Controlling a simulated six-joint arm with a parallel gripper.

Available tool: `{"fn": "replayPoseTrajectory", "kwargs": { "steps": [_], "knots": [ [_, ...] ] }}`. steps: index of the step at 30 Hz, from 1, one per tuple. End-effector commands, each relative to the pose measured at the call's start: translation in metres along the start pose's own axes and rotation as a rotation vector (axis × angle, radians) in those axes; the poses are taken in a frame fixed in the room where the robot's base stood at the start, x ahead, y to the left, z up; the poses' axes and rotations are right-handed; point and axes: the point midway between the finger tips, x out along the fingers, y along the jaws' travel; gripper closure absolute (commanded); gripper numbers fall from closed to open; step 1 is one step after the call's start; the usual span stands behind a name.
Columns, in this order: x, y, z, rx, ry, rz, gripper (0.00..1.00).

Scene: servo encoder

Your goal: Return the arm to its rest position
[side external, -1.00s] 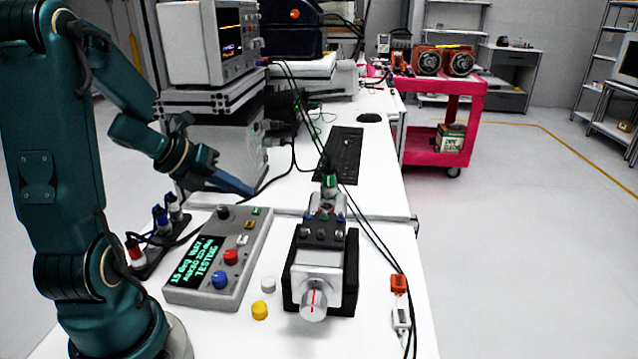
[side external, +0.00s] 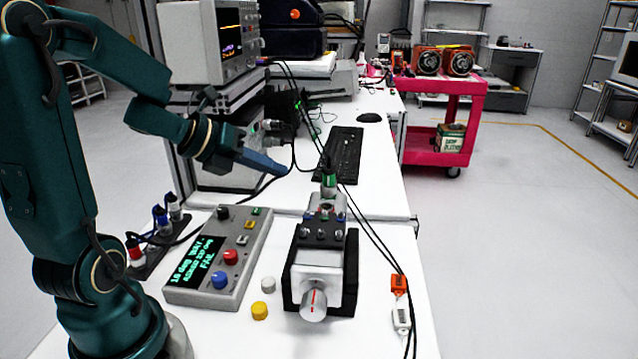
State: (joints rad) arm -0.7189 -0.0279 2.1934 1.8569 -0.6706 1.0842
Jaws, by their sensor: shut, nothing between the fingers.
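My gripper (side external: 262,163) is shut and empty, with its blue fingers pointing right and slightly down. It is held in the air above the bench, behind the grey control box (side external: 247,246) and to the left of the keyboard. My teal arm rises at the left and bends over toward the right. The control box has a lit green-text screen (side external: 194,263), on which "FAIL" seems to be the last line. The servo encoder unit (side external: 323,262) sits in a black cradle (side external: 350,270) right of the box, apart from my gripper. Its clear round knob (side external: 313,305) carries a red line.
A yellow cap (side external: 260,311) and a white cap (side external: 268,285) lie between box and encoder. Connectors (side external: 163,215) stand behind the box at left. Instruments (side external: 212,42) are stacked behind my gripper. Cables run along the bench's right side. A keyboard (side external: 343,150) lies further back.

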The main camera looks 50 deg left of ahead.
Motion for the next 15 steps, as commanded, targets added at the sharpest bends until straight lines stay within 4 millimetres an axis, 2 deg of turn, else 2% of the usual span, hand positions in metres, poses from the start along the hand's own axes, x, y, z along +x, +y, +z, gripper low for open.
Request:
{"fn": "replayPoseTrajectory", "kwargs": {
  "steps": [1, 3, 6, 8, 11, 15],
  "knots": [
    [-0.002, -0.029, 0.011, -0.026, -0.076, -0.036, 1.0],
    [-0.007, -0.056, 0.026, -0.143, -0.188, -0.067, 1.0],
    [-0.022, -0.084, 0.04, -0.378, -0.318, -0.111, 1.0],
    [-0.032, -0.093, 0.042, -0.552, -0.374, -0.134, 1.0],
    [-0.047, -0.099, 0.035, -0.874, -0.424, -0.154, 1.0],
    [-0.062, -0.094, 0.002, -1.365, -0.411, -0.115, 1.0]
  ]
}}
